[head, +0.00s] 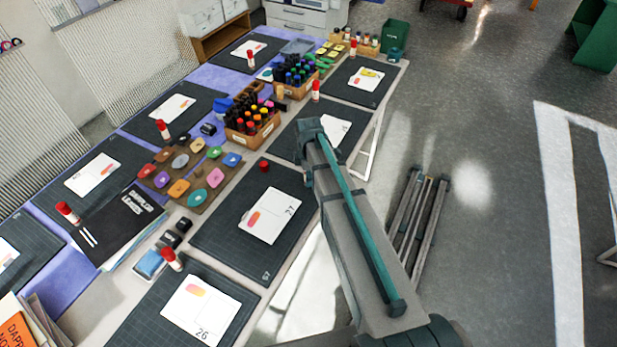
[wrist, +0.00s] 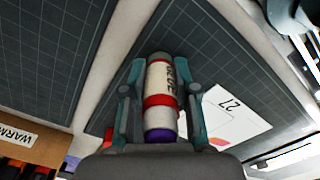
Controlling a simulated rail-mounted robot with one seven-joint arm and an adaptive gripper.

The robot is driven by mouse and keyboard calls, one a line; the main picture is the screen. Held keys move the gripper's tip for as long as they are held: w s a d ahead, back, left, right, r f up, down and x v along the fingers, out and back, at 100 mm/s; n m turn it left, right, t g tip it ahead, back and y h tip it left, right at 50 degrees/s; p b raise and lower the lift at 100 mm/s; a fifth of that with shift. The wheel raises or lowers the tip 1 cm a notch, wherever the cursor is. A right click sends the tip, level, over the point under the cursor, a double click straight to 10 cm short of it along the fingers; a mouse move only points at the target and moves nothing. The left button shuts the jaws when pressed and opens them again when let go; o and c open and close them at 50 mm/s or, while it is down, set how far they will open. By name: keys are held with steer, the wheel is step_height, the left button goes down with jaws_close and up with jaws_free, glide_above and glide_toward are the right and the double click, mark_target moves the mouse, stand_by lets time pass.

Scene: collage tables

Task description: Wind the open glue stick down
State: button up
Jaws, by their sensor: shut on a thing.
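In the wrist view my gripper (wrist: 161,66) is shut on a glue stick (wrist: 161,84), one finger on each side of its barrel. The barrel is white with dark print and a red band. A purple end, apparently bare glue, points toward my palm; I cannot tell how far it sticks out. The far end lies between the fingertips. A loose red cap (head: 263,166) sits on the dark mat (head: 228,217) with card 27 (head: 270,214). Part of a red thing, possibly this cap, shows beside my gripper in the wrist view (wrist: 108,137). In the head view my arm hides the held stick.
Several capped glue sticks stand by other mats, one near card 26 (head: 171,259). A wooden crate of bottles (head: 252,139) and a board of coloured pads (head: 190,178) fill the table's middle. Open floor (head: 480,130) lies to the right.

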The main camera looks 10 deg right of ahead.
steer(key=n, duration=0.7)
steer(key=shift+w+n, duration=0.1)
steer(key=shift+n, duration=0.3)
steer(key=n, duration=0.8)
stand_by(0.5)
steer(key=o, duration=1.2)
steer(key=shift+a, duration=0.1)
